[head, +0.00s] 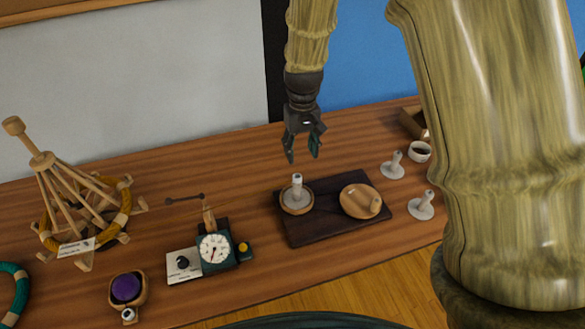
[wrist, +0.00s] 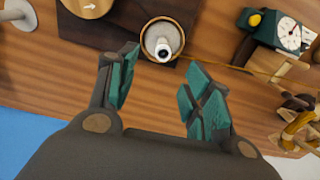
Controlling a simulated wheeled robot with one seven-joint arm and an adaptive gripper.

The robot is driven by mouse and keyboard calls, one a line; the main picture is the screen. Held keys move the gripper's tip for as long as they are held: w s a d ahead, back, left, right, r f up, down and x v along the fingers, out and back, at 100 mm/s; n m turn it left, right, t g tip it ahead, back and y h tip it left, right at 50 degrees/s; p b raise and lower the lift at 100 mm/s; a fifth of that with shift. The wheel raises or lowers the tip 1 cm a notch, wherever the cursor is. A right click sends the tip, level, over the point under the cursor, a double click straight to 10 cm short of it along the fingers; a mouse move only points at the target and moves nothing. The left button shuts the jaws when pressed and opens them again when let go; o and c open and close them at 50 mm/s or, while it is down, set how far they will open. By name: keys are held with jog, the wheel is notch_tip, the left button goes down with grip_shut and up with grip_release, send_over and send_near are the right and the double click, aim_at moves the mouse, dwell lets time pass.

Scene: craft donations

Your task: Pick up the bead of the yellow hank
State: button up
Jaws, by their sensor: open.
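The yellow hank (head: 49,222) is looped around a wooden swift (head: 42,160) at the left of the table. Part of the hank (wrist: 297,128) shows at the lower right edge of the wrist view. A thin yellow strand (wrist: 225,68) runs in the wrist view from near a round wooden dish (wrist: 145,37) toward the right. I cannot make out the bead for certain. My gripper (head: 302,156) is open and empty, pointing down above the dark board, with the dish and its white peg (head: 296,187) just below. Its parted teal fingers (wrist: 163,78) show in the wrist view.
The dark board (head: 317,232) also holds a second wooden dish (head: 355,203). White pegs (head: 393,168) and a small cup (head: 419,152) stand to its right. A dial device (head: 215,247) and a purple-topped holder (head: 126,288) stand left and front. Bare table (head: 190,165) lies behind the dial.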

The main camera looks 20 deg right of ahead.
jog(key=p, duration=0.1)
send_over(297, 177)
jog(key=f, duration=0.4)
jog(key=shift+s+d+f, duration=0.2)
jog(key=shift+d+f, duration=0.05)
jog(key=shift+f, duration=0.15)
jog(key=shift+s+f, duration=0.1)
jog(key=shift+f, duration=0.25)
jog(key=shift+w+a+f+p, duration=0.1)
jog(key=shift+a+f+p, duration=0.05)
jog(key=shift+f+p, duration=0.5)
jog(key=shift+w+a+f+p, duration=0.1)
jog(key=shift+f+p, duration=0.4)
jog(key=shift+f, duration=0.15)
jog(key=shift+f+p, duration=0.3)
jog(key=shift+f, duration=0.95)
jog(key=c, duration=0.7)
